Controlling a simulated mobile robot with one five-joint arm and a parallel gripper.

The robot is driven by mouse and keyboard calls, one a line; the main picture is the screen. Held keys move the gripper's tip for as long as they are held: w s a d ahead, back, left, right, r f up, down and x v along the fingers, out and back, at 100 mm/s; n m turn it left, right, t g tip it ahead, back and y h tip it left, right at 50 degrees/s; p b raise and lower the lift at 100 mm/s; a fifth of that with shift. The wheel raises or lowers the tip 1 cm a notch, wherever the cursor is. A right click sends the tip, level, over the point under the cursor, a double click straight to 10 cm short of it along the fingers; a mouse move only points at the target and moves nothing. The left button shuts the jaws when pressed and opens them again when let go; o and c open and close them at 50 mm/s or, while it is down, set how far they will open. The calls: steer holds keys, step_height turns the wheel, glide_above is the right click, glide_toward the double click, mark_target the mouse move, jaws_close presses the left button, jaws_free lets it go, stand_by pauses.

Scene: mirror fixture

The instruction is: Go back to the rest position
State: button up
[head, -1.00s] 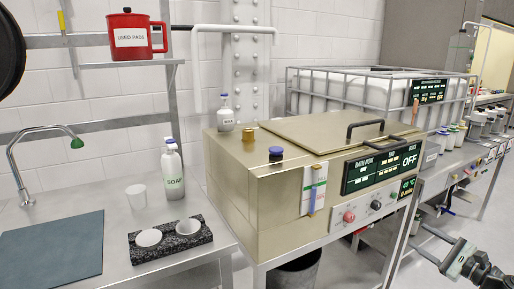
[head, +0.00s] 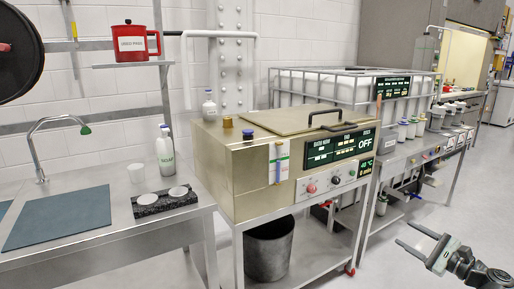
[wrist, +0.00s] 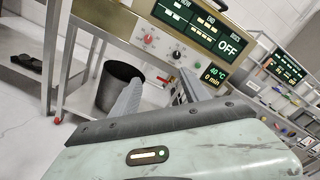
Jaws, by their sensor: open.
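My gripper (head: 405,232) is at the lower right of the head view, over open floor in front of the benches. Its two fingers are apart, with nothing between them. In the wrist view the two grey fingers of my gripper (wrist: 158,80) also stand apart and empty. They point toward the gold bath machine (head: 230,180), whose panel reads OFF. The gripper is clear of the machine and its stand.
A dark bin (head: 269,250) stands under the machine. A red jug (head: 132,44) is on the shelf. Floor at the right is free.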

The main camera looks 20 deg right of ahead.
steer(key=w+a+n+g+y, duration=0.2)
steer(key=w+a+n+y, duration=0.25)
steer(key=w+a, duration=1)
steer(key=w+a+f+n+g+y, duration=0.1)
steer(key=w+a+f+n+g, duration=0.15)
steer(key=a, duration=0.75)
steer(key=w+a+f+n+g+y, duration=0.1)
steer(key=w+a+f+g+y, duration=0.15)
steer(key=a, duration=0.75)
steer(key=s+a+f+n+g+h, duration=0.1)
steer(key=a+f+n+g, duration=0.3)
steer(key=a, duration=0.5)
steer(key=s+a+f+n+g+h, duration=0.1)
steer(key=s+a+f+n+g, duration=0.15)
steer(key=a+f, duration=0.45)
steer(key=s+a+f+n+g+h, duration=0.4)
steer(key=s+a+f+n+h, duration=0.1)
steer(key=a+f+n+h, duration=0.1)
steer(key=s+d+f+n+h, duration=0.15)
steer(key=d+n+h, duration=0.3)
steer(key=d, duration=0.45)
step_height(320, 180, up, 34)
steer(key=p, duration=3.4)
steer(key=shift+a+f, duration=0.15)
steer(key=shift+a, duration=0.15)
